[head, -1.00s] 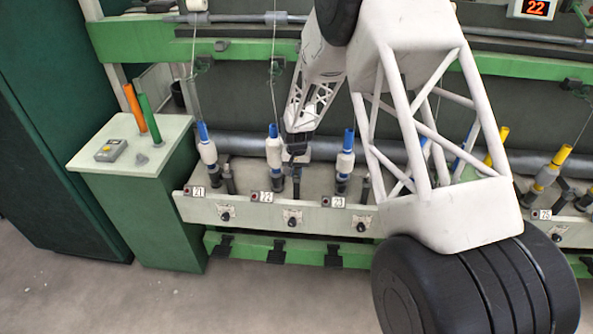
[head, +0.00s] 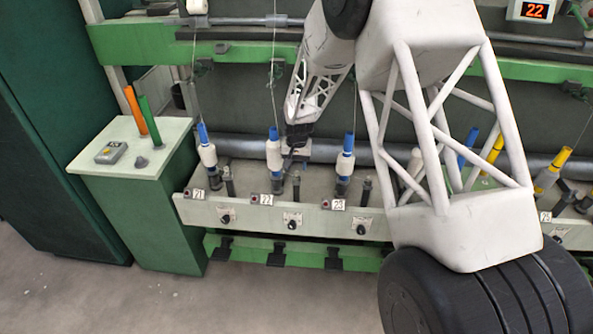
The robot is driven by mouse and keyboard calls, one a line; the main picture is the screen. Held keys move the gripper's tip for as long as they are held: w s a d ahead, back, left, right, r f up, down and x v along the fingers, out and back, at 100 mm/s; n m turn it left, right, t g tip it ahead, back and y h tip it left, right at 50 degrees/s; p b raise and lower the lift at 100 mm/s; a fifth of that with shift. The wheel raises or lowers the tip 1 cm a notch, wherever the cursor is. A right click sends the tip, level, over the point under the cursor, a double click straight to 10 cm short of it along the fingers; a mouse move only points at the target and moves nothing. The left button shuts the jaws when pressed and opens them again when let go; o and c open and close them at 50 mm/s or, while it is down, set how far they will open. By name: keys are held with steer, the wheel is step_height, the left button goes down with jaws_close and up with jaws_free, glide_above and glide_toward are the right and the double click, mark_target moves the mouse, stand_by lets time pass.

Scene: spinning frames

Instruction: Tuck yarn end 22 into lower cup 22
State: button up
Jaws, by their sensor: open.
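Position 22 carries a white bobbin (head: 274,152) with a blue top, upright on the rail above the label 22 (head: 266,199). A thin pale yarn (head: 273,80) comes down from above toward this bobbin; its loose end is too small to make out. A dark post (head: 296,184) stands just right of the bobbin's base; I cannot tell whether it is lower cup 22. My gripper (head: 291,160) is open, close on the right of bobbin 22. I cannot tell whether it touches the bobbin or the yarn.
Bobbin 21 (head: 207,152) and bobbin 23 (head: 345,160) stand on either side. A green cabinet (head: 150,200) at left bears an orange tube, a green tube and a grey box. A display (head: 534,11) reads 22. The floor in front is clear.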

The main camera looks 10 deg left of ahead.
steer(key=shift+r, duration=1.8)
steer(key=shift+s+d+r, duration=0.1)
steer(key=shift+d+r, duration=0.05)
steer(key=shift+r, duration=0.1)
steer(key=s+d+r+t, duration=0.1)
steer(key=s+d+r, duration=0.75)
steer(key=r, duration=0.25)
steer(key=s+d+r, duration=0.8)
steer(key=s+r, duration=0.2)
steer(key=r, duration=0.1)
steer(key=s+d+r, duration=0.1)
steer(key=s+d, duration=0.2)
steer(key=s, duration=0.6)
steer(key=s+d+r+t, duration=0.1)
steer(key=s+d+r, duration=0.1)
steer(key=s, duration=0.8)
steer(key=s+d+r, duration=0.2)
steer(key=s+d, duration=0.3)
steer(key=s, duration=0.5)
steer(key=shift+s+t, duration=0.15)
steer(key=shift+t, duration=0.15)
